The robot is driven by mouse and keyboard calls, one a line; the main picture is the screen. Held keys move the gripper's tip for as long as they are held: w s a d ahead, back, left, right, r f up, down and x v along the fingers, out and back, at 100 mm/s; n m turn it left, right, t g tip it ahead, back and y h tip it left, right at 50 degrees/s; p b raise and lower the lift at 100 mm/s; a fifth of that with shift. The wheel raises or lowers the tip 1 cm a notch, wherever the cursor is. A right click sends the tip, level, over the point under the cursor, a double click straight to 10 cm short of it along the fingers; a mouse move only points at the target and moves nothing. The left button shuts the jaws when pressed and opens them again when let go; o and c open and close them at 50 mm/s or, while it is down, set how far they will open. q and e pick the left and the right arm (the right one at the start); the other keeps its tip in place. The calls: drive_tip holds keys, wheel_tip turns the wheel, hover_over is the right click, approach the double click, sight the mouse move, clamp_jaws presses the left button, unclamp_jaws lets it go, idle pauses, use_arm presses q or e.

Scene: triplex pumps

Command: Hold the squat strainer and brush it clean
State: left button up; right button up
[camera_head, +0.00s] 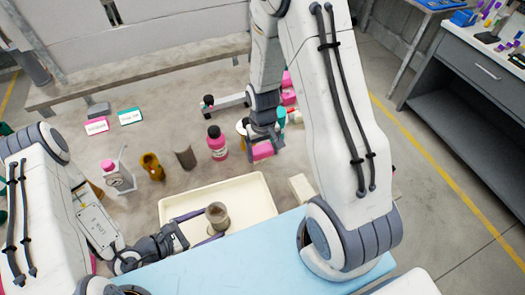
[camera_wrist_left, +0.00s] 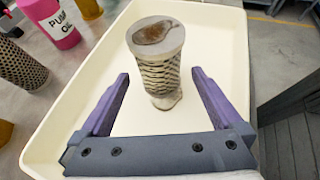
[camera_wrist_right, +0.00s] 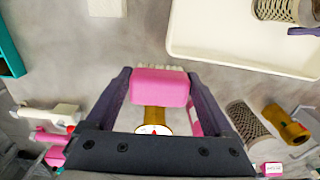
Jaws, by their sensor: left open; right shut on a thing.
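The squat strainer (camera_head: 217,218) stands upright in the cream tray (camera_head: 262,186). In the left wrist view the strainer (camera_wrist_left: 160,75) shows a mesh side and a brown smear on its grey top. My left gripper (camera_head: 199,229) is open, its purple fingers pointing at the strainer; in its wrist view the fingertips (camera_wrist_left: 160,76) lie on either side of it, with clear gaps. My right gripper (camera_head: 262,140) is shut on a pink brush (camera_wrist_right: 160,87) with pale bristles (camera_wrist_right: 158,68). It holds the brush beyond the tray, away from the strainer.
A blue mat (camera_head: 250,262) covers the near edge.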

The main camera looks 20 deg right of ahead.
use_arm(q)
drive_tip(key=shift+b+x, duration=0.4)
drive_tip(key=shift+x, duration=1.25)
drive_tip(key=c, duration=0.9)
